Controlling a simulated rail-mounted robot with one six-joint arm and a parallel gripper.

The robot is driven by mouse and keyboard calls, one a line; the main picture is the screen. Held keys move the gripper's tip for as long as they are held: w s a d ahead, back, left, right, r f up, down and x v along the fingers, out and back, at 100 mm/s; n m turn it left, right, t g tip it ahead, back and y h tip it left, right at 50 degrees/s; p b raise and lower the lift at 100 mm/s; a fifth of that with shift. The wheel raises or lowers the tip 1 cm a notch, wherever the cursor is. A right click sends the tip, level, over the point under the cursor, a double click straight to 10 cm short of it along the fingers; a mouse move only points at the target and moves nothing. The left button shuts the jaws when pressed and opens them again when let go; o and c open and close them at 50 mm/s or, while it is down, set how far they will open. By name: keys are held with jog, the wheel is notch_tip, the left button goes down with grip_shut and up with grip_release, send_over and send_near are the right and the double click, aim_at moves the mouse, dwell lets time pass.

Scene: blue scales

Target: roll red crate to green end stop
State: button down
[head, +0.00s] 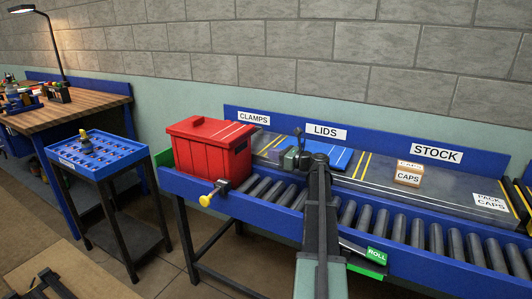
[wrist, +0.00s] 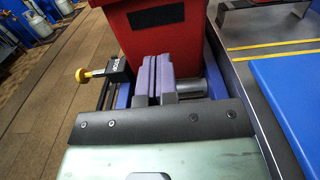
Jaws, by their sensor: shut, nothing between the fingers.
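The red crate (head: 205,148), with a red lid, stands upright at the left end of the roller conveyor (head: 345,215). A green piece (head: 163,158), which looks like the end stop, shows just left of the crate; I cannot tell whether they touch. My gripper (head: 291,157) is over the conveyor, to the right of the crate. In the wrist view the gripper's purple-grey fingers (wrist: 156,78) are together and empty. They point at the crate's near wall (wrist: 155,25), very close to it; contact is unclear.
A black clamp with a yellow knob (head: 208,198) sits on the conveyor's front rail by the crate. Behind the rollers lie a blue lid (head: 328,153) and a caps box (head: 408,174). A green ROLL tag (head: 376,254) hangs on the front. A blue cart (head: 98,155) stands left.

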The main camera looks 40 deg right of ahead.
jog(key=x, duration=1.1)
jog(key=shift+w, duration=0.25)
jog(key=x, duration=0.8)
jog(key=shift+a+r, duration=0.1)
jog(key=shift+r, duration=0.1)
send_near(242, 146)
jog(key=w, duration=0.1)
jog(key=shift+w+r, duration=0.1)
jog(key=shift+w, duration=0.05)
